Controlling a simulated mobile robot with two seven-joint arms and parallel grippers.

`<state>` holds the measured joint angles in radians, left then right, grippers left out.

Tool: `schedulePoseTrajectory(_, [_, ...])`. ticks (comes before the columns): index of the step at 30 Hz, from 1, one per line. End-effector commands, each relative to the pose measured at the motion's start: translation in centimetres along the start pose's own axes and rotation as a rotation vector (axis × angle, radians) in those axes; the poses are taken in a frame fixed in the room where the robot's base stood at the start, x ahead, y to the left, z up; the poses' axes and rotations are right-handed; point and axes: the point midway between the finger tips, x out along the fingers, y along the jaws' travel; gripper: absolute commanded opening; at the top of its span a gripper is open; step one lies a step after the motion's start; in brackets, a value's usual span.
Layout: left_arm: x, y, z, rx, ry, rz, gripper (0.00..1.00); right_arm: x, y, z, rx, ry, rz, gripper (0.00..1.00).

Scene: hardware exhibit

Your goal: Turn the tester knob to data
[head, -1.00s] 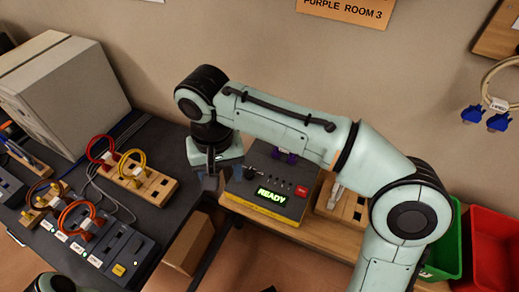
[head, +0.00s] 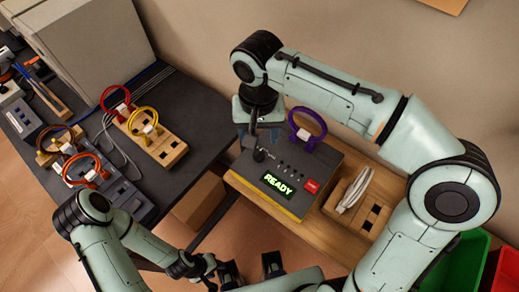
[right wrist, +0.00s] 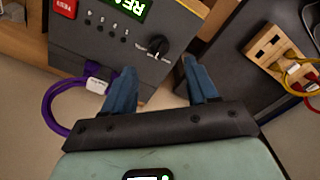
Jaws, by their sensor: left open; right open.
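The tester (head: 240,178) is a dark box with a yellow base. My left gripper (head: 251,267) is open and empty in front of the tester.
A purple cable loop (head: 307,128) is plugged in at the tester's back edge. A wooden block with a white cable (head: 355,190) stands at its right. A dark bench (head: 185,100) with cable blocks is at left. Green (head: 455,262) and red bins are at lower right.

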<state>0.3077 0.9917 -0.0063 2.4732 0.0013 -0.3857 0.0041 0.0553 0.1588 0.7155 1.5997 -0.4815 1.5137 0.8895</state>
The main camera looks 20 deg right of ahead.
Motion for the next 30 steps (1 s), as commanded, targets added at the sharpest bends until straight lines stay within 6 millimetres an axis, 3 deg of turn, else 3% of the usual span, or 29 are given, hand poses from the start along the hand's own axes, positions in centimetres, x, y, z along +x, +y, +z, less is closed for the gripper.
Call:
schedulePoseTrajectory(3, [0.8, -0.3, 0.1, -0.001, -0.003, -0.001, 0.43, 2.9, 0.1, 0.1, 0.001, -0.004, 0.003, 0.58])
schedulePoseTrajectory(10, [1.4, -0.5, 0.2, -0.001, -0.005, -0.002, 0.43, 6.5, 0.1, 0.0, 0.001, -0.002, 0.001, 0.58])
schedulePoseTrajectory(15, [1.5, -0.6, 0.2, -0.001, -0.006, -0.002, 0.43, 7.7, 0.0, 0.0, 0.0, 0.0, 0.0, 0.58])
schedulePoseTrajectory(24, [1.5, -0.6, 0.2, -0.001, -0.006, -0.002, 0.43, 7.8, 0.0, -0.1, 0.001, 0.001, 0.0, 0.58])
schedulePoseTrajectory(30, [1.5, -0.6, 0.2, -0.001, -0.006, -0.002, 0.43, 7.8, 0.0, -0.1, 0.001, 0.001, 0.0, 0.02])
